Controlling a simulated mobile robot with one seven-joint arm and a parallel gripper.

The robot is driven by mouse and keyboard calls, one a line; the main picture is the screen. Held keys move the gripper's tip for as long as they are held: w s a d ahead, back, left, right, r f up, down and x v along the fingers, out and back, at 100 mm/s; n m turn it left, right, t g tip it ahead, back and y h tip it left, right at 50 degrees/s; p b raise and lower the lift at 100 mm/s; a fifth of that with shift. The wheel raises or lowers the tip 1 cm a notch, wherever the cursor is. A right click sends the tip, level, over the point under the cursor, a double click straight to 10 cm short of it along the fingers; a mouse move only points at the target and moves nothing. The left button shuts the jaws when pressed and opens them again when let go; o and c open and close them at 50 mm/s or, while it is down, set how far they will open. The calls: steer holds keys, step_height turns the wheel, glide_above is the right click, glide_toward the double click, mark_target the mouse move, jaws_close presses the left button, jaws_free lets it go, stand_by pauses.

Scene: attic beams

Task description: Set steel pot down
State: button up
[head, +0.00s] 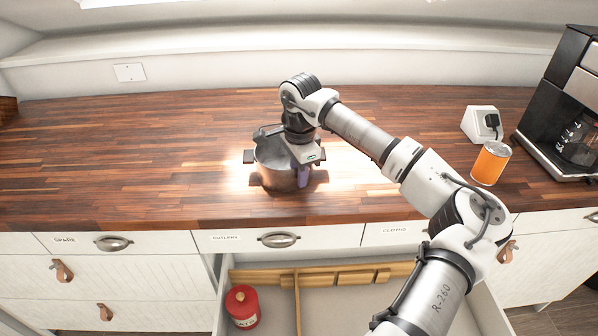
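The steel pot (270,172) is upright at the middle of the wooden countertop, with dark handles at its left and right and a dark part at its back rim. My gripper (301,176) points down at the pot's right front rim. The gripper appears shut on the pot's rim. The pot's base is at or very close to the countertop; I cannot tell whether it touches.
The wooden countertop (130,150) is clear to the left. An orange can (490,163), a white socket box (481,124) and a coffee maker (565,110) stand at the right. Below, an open drawer (340,305) holds a red tin (242,306) and wooden dividers.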

step_height(320, 180, up, 12)
steer(key=b, duration=0.2)
steer(key=shift+s+r, duration=0.15)
steer(key=shift+d, duration=0.1)
stand_by(0.5)
